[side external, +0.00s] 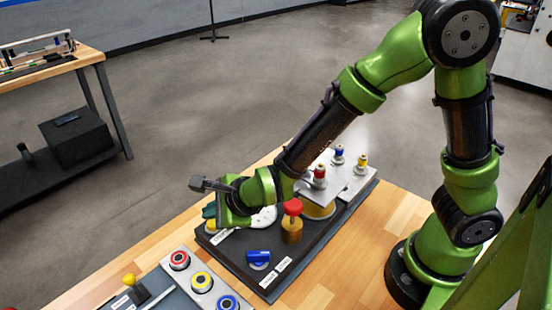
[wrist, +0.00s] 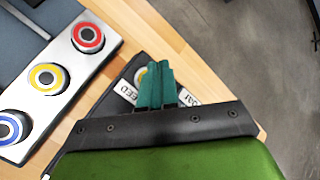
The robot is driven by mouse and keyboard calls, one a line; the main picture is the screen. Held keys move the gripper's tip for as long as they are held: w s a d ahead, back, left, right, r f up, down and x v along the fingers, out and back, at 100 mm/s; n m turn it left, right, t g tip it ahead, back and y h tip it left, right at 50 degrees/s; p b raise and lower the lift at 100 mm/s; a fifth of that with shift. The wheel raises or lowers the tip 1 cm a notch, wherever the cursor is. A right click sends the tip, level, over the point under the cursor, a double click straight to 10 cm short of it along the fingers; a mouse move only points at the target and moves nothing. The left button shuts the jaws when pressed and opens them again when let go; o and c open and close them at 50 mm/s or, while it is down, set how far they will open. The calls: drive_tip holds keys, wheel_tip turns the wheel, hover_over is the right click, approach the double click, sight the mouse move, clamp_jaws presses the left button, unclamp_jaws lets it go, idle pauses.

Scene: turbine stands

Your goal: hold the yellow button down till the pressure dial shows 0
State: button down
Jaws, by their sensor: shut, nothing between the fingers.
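My gripper (side external: 209,211) is shut and empty, low over the left end of a dark board (side external: 228,258). Its teal fingers (wrist: 155,84) also show in the wrist view. There, a yellow round button (wrist: 140,77) is partly hidden behind the fingertips, beside a white label ending in "EED"; I cannot tell whether they touch. A white round face (side external: 264,217), possibly the pressure dial, is partly covered by my arm; its reading cannot be made out. Another yellow button (side external: 202,281) sits between a red and a blue one on a grey panel; it also shows in the wrist view (wrist: 47,78).
A brass valve with a red knob (side external: 292,209) and a blue switch (side external: 258,257) stand on the board. A raised plate (side external: 345,184) carries red, blue and yellow posts. A yellow-topped lever (side external: 130,281) is at front left. Bare wood shows at the right.

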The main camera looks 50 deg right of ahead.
drive_tip(key=shift+r, duration=0.15)
drive_tip(key=shift+r, duration=2.4)
